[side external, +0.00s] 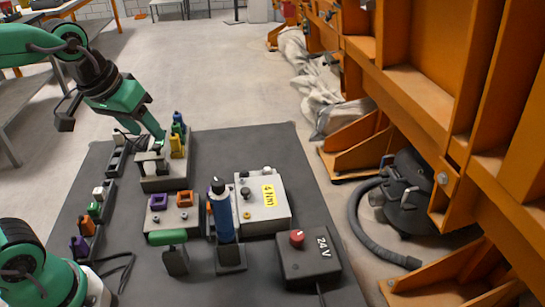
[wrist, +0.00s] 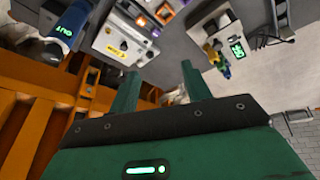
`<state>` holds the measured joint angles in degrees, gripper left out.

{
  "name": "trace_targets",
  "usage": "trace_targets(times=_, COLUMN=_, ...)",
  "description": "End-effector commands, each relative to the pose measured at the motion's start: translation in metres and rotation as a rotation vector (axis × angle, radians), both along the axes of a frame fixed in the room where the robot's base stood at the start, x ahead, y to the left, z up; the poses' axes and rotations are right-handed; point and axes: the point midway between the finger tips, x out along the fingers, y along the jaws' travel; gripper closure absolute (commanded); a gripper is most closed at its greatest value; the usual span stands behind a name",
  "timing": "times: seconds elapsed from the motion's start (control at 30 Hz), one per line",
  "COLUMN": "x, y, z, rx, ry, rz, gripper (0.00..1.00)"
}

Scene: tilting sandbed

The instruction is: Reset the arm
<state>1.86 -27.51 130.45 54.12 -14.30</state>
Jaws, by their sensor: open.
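My gripper (side external: 148,132) is at the upper left of the side external view, with its green fingers pointing down to the right beside a grey rack (side external: 165,184). In the wrist view my gripper (wrist: 158,72) shows two green fingers spread apart, with nothing seen between them. Whether the fingers touch the rack or its contents cannot be told. My arm is bent, and its dark wrist joint shows above the gripper.
A dark mat (side external: 110,210) carries the rack's coloured pieces, a blue driver (side external: 223,219), a 4 Nm box (side external: 280,214) and a 24 V box (side external: 300,267). Small holders line the left. An orange frame (side external: 420,100) stands right. Floor (side external: 215,70) behind is clear.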

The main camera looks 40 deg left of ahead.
Motion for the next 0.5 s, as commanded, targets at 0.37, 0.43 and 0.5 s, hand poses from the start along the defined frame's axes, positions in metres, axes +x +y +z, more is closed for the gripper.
trace_targets(times=0.37, x=-0.054, y=0.008, z=-0.018, rx=0.090, ry=-0.083, rz=-0.166, gripper=0.52)
trace_targets(times=0.43, x=-0.058, y=0.009, z=-0.021, rx=0.100, ry=-0.089, rz=-0.180, gripper=0.52)
trace_targets(times=0.5, x=-0.060, y=0.009, z=-0.022, rx=0.104, ry=-0.092, rz=-0.189, gripper=0.52)
